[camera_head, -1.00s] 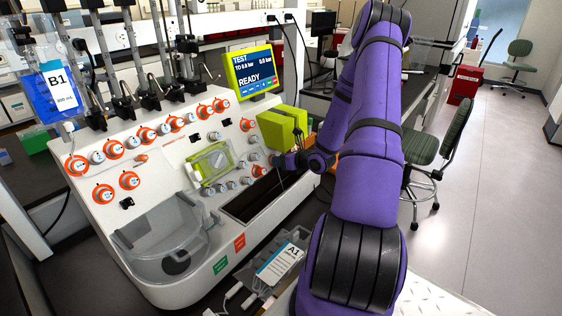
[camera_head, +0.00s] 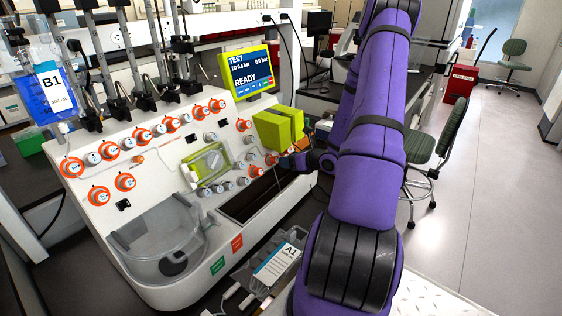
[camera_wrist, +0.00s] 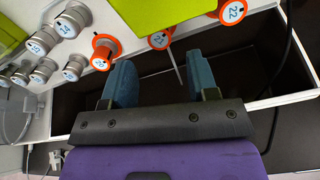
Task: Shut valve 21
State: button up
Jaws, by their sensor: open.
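Valve 21 (camera_wrist: 160,39), an orange-rimmed knob with a partly cut-off label, appears just beyond the gap between my fingers in the wrist view. In the head view it seems to be the orange knob (camera_head: 272,158) low on the right of the white machine's panel. My gripper (camera_wrist: 161,82) is open, with one blue-grey finger on each side of the gap and nothing held. The fingertips look apart from the knob. In the head view the gripper (camera_head: 300,161) is small and dark, right of the knob. The turn position of the valve is unclear.
Orange valve 22 (camera_wrist: 232,11) is up right, and another orange valve (camera_wrist: 103,52) sits left, close to the left finger. Several grey knobs (camera_wrist: 72,68) lie further left. A green block (camera_wrist: 160,12) juts out above. A dark open trough (camera_head: 245,200) lies below.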

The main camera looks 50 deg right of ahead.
aim_at(277, 160)
jog(key=v, duration=0.5)
jog(key=shift+c, duration=1.4)
jog(key=n, duration=0.2)
jog(key=w+n, duration=0.1)
jog(key=n, duration=0.1)
jog(key=shift+f, duration=0.1)
jog(key=x, duration=1)
jog(key=shift+a, duration=0.1)
jog(key=shift+s, duration=0.1)
